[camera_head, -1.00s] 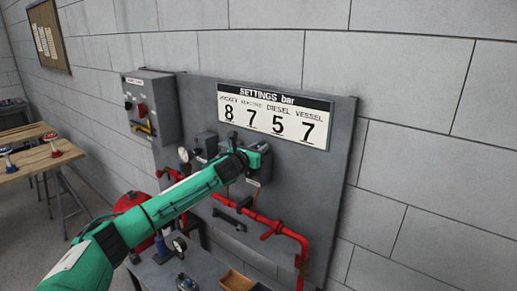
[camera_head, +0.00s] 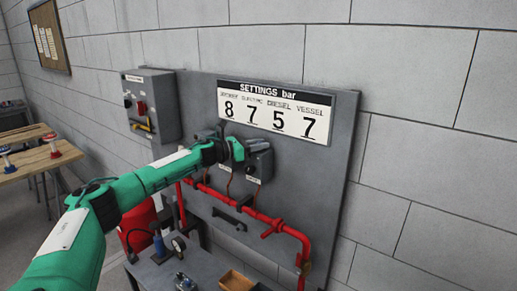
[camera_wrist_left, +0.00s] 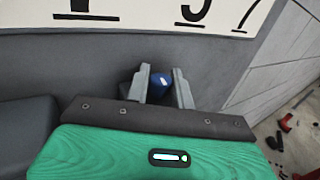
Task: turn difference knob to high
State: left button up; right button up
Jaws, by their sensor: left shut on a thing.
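My left gripper (camera_head: 256,145) is at the top of the right-hand dark switch box (camera_head: 263,168) on the grey panel. In the left wrist view a blue knob (camera_wrist_left: 157,84) sits between the two grey fingers of my left gripper (camera_wrist_left: 162,86), which is shut on it. The fingers hide its sides, and no scale or marking on it can be read. In the head view the knob is hidden by the gripper. My right gripper is not in view.
A settings board (camera_head: 275,112) reading 8, 7, 5, 7 hangs just above the gripper. Red pipes (camera_head: 250,212) run below the boxes. A grey control box (camera_head: 152,105) is at the left. A workbench (camera_head: 205,268) stands below the panel.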

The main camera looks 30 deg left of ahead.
pick_arm(q)
jog(key=shift+a+r+m+g+h+b, duration=0.2)
jog(key=shift+m+g+h+b, duration=0.1)
jog(key=shift+m+h, duration=0.15)
jog(key=o, duration=0.6)
jog(key=shift+o, duration=0.2)
jog(key=shift+s, duration=0.15)
jog(key=shift+s+f, duration=0.1)
jog(key=shift+f, duration=0.05)
jog(key=b+v, duration=0.7)
jog(key=v, duration=0.6)
jog(key=shift+s+a+r+b, duration=0.2)
jog(key=shift+a+b, duration=0.15)
